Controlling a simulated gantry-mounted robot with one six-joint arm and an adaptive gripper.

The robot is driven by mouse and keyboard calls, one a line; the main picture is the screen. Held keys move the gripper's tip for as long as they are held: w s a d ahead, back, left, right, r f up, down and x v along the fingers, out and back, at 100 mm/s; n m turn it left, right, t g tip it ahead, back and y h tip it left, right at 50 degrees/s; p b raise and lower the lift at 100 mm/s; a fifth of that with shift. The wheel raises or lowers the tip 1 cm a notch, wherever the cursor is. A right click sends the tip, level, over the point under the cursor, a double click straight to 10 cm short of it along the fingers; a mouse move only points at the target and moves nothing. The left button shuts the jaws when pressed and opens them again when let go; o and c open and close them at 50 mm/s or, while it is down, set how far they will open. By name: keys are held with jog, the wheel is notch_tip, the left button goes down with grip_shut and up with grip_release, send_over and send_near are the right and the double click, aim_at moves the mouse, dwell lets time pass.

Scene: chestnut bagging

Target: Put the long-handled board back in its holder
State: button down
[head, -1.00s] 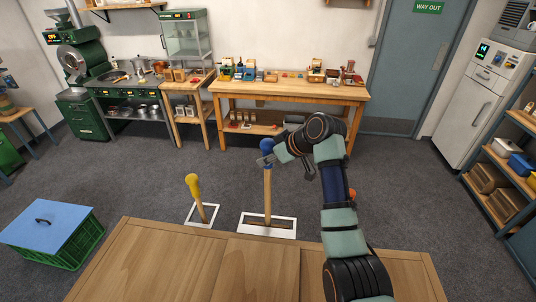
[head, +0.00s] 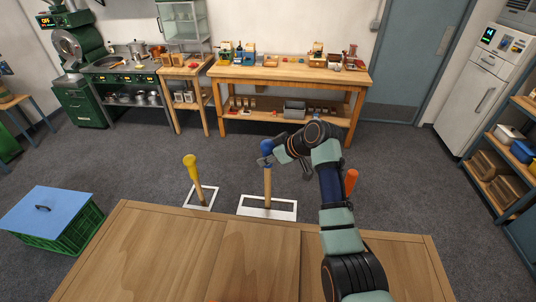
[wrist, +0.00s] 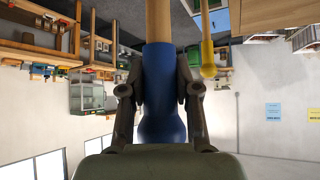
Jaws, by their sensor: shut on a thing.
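My gripper (head: 267,160) is shut on the blue grip (head: 266,146) of a long wooden handle (head: 267,185). The handle stands close to upright, its lower end inside a white rectangular frame (head: 285,216) beyond the table's far edge. The board at its foot is not clearly visible, so I cannot tell how it sits in the frame. In the wrist view the blue grip (wrist: 163,95) lies between both fingers, with the wooden shaft (wrist: 159,20) running away from it.
A yellow-topped handle (head: 191,165) stands in a smaller white frame (head: 201,207) to the left. An orange handle (head: 351,181) shows right of my arm. The wooden table (head: 170,255) in front is bare. A blue-lidded green crate (head: 60,240) stands at left.

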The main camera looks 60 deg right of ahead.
aim_at(268, 176)
jog(key=shift+f+b, duration=1.95)
jog(key=shift+f, duration=2.15)
jog(key=c, duration=0.7)
grip_release()
jog(key=shift+c, duration=0.2)
jog(key=shift+f, duration=0.1)
notch_tip(268, 176, up, 10)
jog(key=p, duration=0.8)
